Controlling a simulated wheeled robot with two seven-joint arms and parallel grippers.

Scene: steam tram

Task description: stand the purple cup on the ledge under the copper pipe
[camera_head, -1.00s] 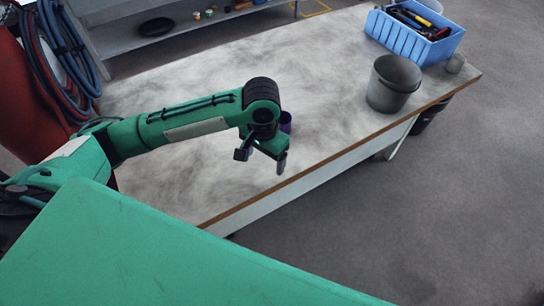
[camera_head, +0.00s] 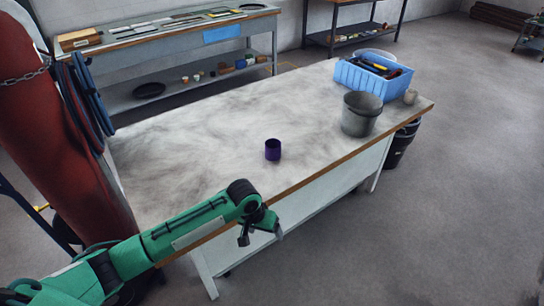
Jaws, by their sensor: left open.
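The purple cup (camera_head: 272,150) stands upright on the worn grey top of the workbench (camera_head: 200,140), near its middle. Nothing touches it. My left gripper (camera_head: 261,238) is open and empty, lower in the picture than the cup and beyond the bench's front edge, clearly apart from the cup. I see no copper pipe or ledge under one in this view. My right gripper is not in view.
A red tank (camera_head: 60,130) with blue hoses is at left. A second bench (camera_head: 150,45) stands behind. Open floor lies right.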

